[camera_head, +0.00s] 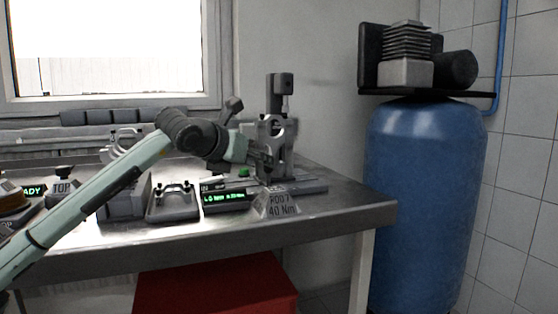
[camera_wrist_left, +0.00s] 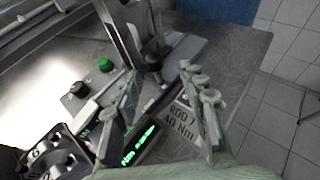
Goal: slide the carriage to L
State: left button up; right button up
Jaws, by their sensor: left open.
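A grey upright fixture (camera_head: 275,125) with a ring-shaped opening and a block on top stands on a flat base (camera_head: 312,186) at the bench's right end. In the left wrist view, its upright (camera_wrist_left: 122,32) and dark lower part (camera_wrist_left: 153,50) show beyond my fingers. I cannot tell which part is the carriage, and no L mark is readable. My left gripper (camera_head: 268,163) is open in front of the fixture's lower part. In the left wrist view, the fingers (camera_wrist_left: 158,75) are apart with nothing clearly held between them. My right gripper is not in view.
A box with a lit green display (camera_head: 228,198) and a sign reading ROD 7, 40 Nm (camera_head: 281,205) stand near the bench's front edge. A green knob (camera_wrist_left: 105,65) is close by. A grey tray (camera_head: 173,205) lies left. A blue tank (camera_head: 425,190) stands beyond the bench.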

pick_arm(q)
jog(key=shift+y, duration=0.3)
jog(key=x, duration=0.2)
jog(key=p+x, duration=0.1)
jog(key=x, duration=0.3)
jog(key=shift+w+a+r, duration=0.1)
jog(key=shift+w+r, duration=0.1)
jog(key=shift+w, duration=0.4)
jog(key=shift+w+d+f+p, duration=0.25)
jog(key=shift+w+p, duration=0.05)
jog(key=shift+w, duration=0.15)
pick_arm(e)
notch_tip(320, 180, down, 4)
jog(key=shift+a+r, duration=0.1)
pick_arm(q)
jog(key=shift+c, duration=0.2)
grip_shut()
